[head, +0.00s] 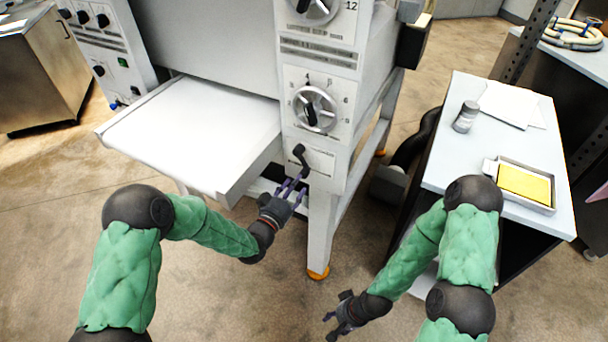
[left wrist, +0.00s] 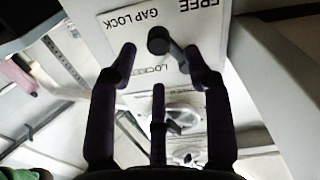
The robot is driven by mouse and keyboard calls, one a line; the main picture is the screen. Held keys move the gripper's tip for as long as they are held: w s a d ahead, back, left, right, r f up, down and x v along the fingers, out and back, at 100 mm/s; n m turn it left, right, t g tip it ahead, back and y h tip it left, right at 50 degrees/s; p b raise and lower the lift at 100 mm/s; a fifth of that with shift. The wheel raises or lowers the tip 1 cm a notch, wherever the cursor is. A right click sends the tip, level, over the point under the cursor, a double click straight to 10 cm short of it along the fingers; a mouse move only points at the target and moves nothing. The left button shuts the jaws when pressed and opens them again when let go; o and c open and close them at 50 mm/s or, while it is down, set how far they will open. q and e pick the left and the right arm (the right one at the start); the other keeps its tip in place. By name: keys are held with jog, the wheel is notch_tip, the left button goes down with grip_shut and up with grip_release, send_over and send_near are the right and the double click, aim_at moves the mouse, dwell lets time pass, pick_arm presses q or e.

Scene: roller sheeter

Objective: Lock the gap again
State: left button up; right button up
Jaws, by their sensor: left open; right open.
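The gap lock lever (head: 300,158) is a short black handle on the white front of the sheeter, below the lower dial. In the left wrist view, the black lever (left wrist: 160,41) shows upside down on its label plate (left wrist: 138,22), which reads FREE, GAP LOCK and LOCKED. I cannot tell surely which word the lever points to. My left gripper (head: 291,189) is open just below the lever. In the left wrist view, its fingers (left wrist: 159,60) are spread and the lever shows between their tips; contact is unclear. My right gripper (head: 338,319) is open and empty, low over the floor.
The lower dial (head: 314,109) sits above the lever. A white shelf (head: 200,125) juts out left of it. The sheeter's leg (head: 321,235) stands below. A side table (head: 450,150) at right holds a jar (head: 466,116) and a tray with a yellow block (head: 524,183).

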aim_at(304, 170)
pick_arm(q)
jog(key=b+x, duration=0.1)
jog(key=x, duration=0.5)
jog(key=shift+w+d, duration=0.1)
jog(key=shift+w, duration=0.2)
grip_shut()
